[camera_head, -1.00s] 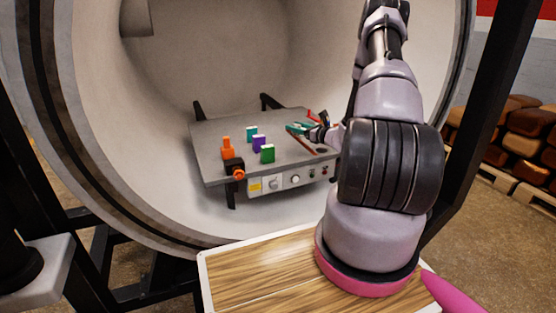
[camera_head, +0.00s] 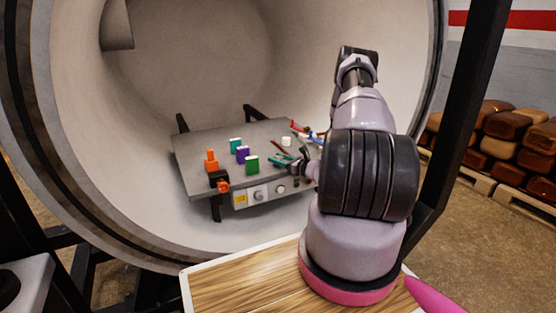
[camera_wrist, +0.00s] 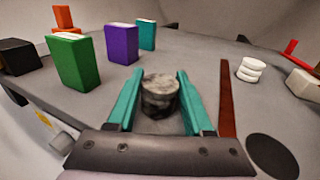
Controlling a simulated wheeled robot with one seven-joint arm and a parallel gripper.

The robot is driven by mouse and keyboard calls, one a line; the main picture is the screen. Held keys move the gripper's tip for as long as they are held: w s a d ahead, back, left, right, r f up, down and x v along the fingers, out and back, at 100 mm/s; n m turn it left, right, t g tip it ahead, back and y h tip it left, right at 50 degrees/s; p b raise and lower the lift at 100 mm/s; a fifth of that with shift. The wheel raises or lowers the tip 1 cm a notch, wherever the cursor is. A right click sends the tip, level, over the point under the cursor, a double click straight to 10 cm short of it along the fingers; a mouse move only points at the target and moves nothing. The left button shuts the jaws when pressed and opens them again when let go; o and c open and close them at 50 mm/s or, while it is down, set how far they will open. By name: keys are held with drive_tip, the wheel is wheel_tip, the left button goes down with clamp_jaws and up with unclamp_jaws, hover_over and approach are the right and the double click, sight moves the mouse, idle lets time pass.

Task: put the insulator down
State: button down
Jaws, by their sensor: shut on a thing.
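My gripper (camera_wrist: 158,103) has teal fingers on either side of a grey mottled cylinder (camera_wrist: 160,97) and is shut on it. In the head view my gripper (camera_head: 282,160) is low over the front right part of the metal table (camera_head: 195,150); the cylinder cannot be made out there. A white ribbed round piece (camera_wrist: 251,70), which looks like an insulator, stands upright on the table, right of my gripper and apart from it. It also shows in the head view (camera_head: 286,141), behind my gripper. Whether the grey cylinder touches the table is unclear.
Green (camera_wrist: 73,62), purple (camera_wrist: 121,44) and teal (camera_wrist: 147,34) blocks stand left of my gripper. An orange piece (camera_head: 211,160) and a black clamp-like piece (camera_head: 217,178) are further left. A brown strip (camera_wrist: 226,98) and a dark round spot (camera_wrist: 272,156) lie right. The furnace wall (camera_head: 85,150) surrounds the table.

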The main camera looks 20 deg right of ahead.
drive_tip(key=shift+c, duration=1.5)
unclamp_jaws()
drive_tip(key=shift+f, duration=0.1)
drive_tip(key=f+v, duration=0.1)
drive_tip(key=v, duration=1.1)
drive_tip(key=s+a+r+n+g+y, duration=0.25)
drive_tip(key=a+r+n+g, duration=0.35)
drive_tip(key=a+r+n, duration=0.5)
drive_tip(key=s+a+r+n+g+y, duration=0.3)
drive_tip(key=a+r+g, duration=0.4)
drive_tip(key=r, duration=0.8)
drive_tip(key=s+a+r+n+t+h, duration=0.2)
drive_tip(key=s+r+n+h, duration=0.3)
drive_tip(key=s+r, duration=0.4)
drive_tip(key=s+a+r+n+t+h, duration=0.2)
drive_tip(key=s+r+n+h, duration=0.3)
drive_tip(key=s+r+n, duration=0.3)
drive_tip(key=shift+s+a+r, duration=0.4)
drive_tip(key=shift+s+a, duration=0.2)
drive_tip(key=shift+s, duration=1.1)
